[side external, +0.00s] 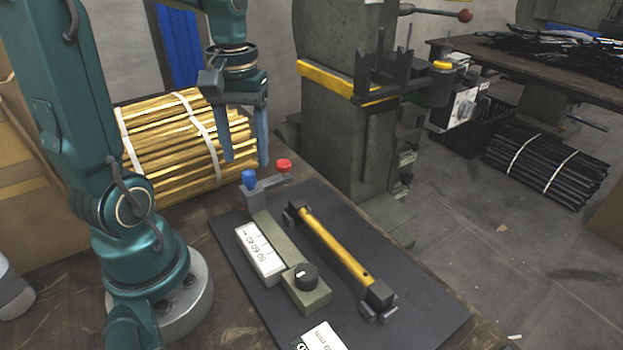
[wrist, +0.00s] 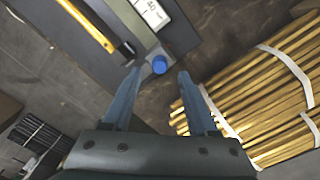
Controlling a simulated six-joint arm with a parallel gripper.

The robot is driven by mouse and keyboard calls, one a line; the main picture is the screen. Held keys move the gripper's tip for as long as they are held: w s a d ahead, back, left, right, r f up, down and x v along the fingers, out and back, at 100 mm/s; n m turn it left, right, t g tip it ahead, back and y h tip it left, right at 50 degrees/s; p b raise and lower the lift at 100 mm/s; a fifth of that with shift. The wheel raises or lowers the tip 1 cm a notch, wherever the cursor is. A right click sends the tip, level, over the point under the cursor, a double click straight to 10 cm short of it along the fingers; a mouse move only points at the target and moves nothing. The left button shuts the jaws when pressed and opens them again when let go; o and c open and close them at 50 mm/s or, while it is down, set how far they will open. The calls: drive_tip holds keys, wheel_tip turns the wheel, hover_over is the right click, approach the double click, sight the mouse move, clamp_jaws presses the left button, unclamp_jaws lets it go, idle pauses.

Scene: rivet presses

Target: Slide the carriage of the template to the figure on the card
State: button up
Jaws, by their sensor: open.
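The template has an olive bar (side external: 274,236) with a white scale plate (side external: 259,250) on the dark mat. An olive block with a black knob (side external: 306,276), seemingly the carriage, sits at the bar's near end. At the far end is a grey bracket (side external: 256,196) with a blue knob (side external: 249,179) and a red knob (side external: 284,165). A white card (side external: 322,338) is cut off by the bottom edge; its figure is unreadable. My gripper (side external: 246,162) is open and empty above the bracket. In the wrist view the blue knob (wrist: 160,65) shows between the fingertips (wrist: 158,72); the red knob is not visible.
A yellow rod (side external: 337,246) in dark end holders lies right of the template. A strapped bundle of brass-coloured rods (side external: 178,140) lies behind my gripper. A green press (side external: 348,130) stands beyond the mat (side external: 420,318). The mat's right near part is bare.

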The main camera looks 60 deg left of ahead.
sight(248, 172)
drive_tip(key=shift+f, duration=1.65)
clamp_jaws()
